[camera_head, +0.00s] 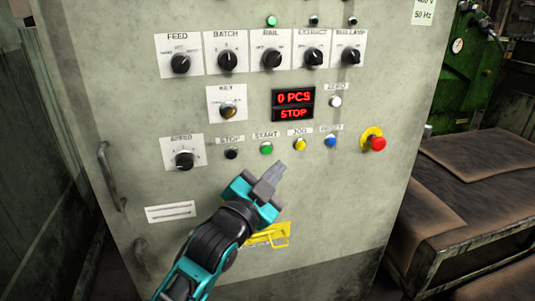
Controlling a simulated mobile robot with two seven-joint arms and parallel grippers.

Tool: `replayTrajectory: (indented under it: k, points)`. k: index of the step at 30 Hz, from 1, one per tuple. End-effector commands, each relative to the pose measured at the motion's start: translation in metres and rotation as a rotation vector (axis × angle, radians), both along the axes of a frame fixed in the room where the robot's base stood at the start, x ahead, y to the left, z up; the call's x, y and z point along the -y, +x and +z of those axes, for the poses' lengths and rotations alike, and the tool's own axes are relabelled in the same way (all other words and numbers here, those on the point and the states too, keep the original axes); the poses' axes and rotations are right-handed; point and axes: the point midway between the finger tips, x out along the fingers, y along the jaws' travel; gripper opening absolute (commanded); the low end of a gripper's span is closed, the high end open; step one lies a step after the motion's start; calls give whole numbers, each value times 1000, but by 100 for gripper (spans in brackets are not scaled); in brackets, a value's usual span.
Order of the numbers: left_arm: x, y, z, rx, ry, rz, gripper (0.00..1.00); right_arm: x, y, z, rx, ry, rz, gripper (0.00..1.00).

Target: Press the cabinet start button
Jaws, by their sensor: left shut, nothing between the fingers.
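The cabinet (240,90) is a grey metal control box filling the middle of the head view. Its green start button (267,148) sits in the lower row under a "START" label. My left gripper (278,170) is shut and empty, its fingertips just below and slightly right of the start button in the picture. I cannot tell how far the tips are from the panel. The button is fully visible. My right gripper is not in view.
A black stop button (231,154) is left of start; yellow jog (299,145) and blue reset (330,142) buttons are right. A red emergency knob (377,143) sticks out farther right. The display (293,105) reads "0 PCS STOP". A table (470,185) stands right.

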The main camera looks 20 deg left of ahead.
Motion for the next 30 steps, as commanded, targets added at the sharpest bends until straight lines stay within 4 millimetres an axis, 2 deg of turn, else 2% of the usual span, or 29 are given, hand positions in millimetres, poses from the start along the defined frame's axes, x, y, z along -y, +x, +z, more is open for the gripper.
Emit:
replayTrajectory:
  k: [4,12,30]
  points:
    - [-13,18,-1,1,2,3,0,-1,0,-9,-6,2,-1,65]
    - [-25,36,1,0,1,2,0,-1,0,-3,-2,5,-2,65]
    - [-26,38,0,0,0,1,0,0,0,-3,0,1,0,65]
